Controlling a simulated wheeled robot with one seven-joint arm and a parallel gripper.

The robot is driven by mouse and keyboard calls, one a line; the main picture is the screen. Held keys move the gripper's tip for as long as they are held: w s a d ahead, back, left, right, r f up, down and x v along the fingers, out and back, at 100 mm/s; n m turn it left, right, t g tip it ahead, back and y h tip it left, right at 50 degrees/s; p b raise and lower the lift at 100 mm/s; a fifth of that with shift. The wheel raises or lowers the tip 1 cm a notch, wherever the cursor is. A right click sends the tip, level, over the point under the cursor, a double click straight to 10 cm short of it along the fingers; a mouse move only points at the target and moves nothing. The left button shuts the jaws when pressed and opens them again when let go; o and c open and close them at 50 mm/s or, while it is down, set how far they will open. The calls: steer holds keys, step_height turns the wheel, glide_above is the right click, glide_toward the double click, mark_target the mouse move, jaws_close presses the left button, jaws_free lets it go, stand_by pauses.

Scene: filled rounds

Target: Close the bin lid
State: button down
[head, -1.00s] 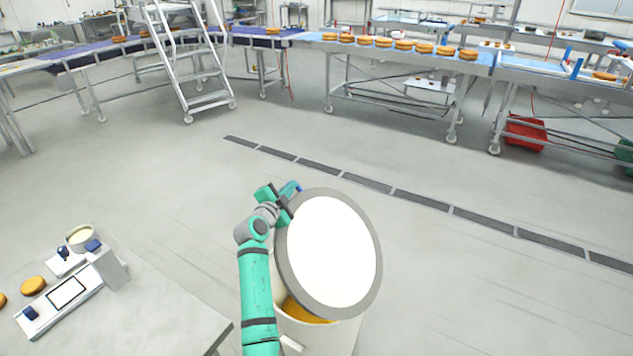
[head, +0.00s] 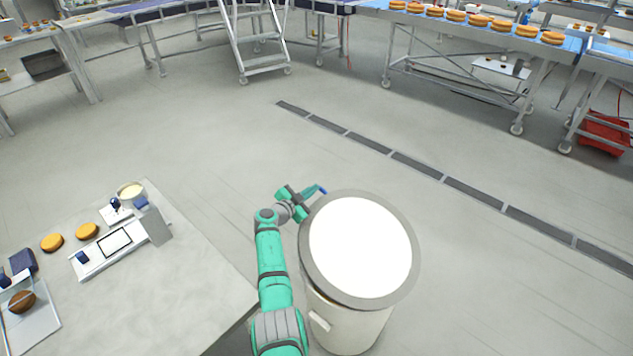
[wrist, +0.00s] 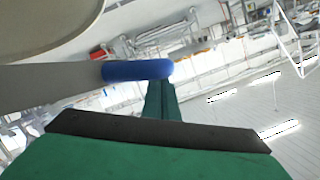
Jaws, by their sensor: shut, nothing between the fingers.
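The bin (head: 345,322) is a cream cylinder on the floor, right of my arm in the head view. Its round lid (head: 312,262) has a grey rim and a white middle.
A grey table (head: 205,285) stands at the left with a scale (head: 115,245), a cup and filled rounds. Conveyors (head: 470,45) and a white step ladder (head: 255,40) stand at the back. The floor between is clear.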

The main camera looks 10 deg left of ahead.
steer(key=shift+w+a+f+n, duration=0.1)
steer(key=shift+a+f+n, duration=0.1)
steer(key=shift+f, duration=0.4)
steer(key=shift+w+a+f+n, duration=0.1)
steer(key=shift+a+f, duration=0.1)
steer(key=shift+f, duration=0.7)
steer(key=shift+d, duration=0.1)
steer(key=shift+r, duration=0.1)
